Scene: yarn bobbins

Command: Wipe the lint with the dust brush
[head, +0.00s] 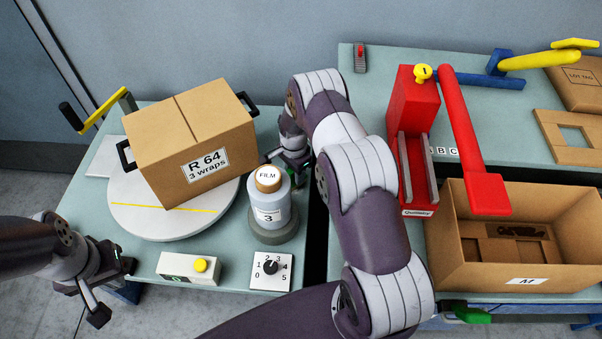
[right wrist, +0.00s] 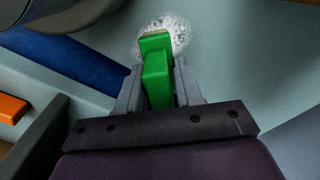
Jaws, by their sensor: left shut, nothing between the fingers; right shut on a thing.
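In the right wrist view, my right gripper (right wrist: 160,88) is shut on a green piece (right wrist: 157,75), which I take to be the dust brush's handle. Its far end overlaps a round, speckled white patch (right wrist: 177,32), likely the lint, on the pale table surface. In the head view, my right gripper (head: 294,160) is low behind the film roll, partly hidden by my arm; no lint shows there. My left gripper (head: 98,314) is shut and empty at the table's front left edge.
A cardboard box (head: 190,140) sits on the round turntable (head: 125,215). The film roll (head: 269,205) stands close to my right gripper. A red sealer (head: 412,110) and an open carton (head: 480,265) are right of my arm. A gap separates the tables.

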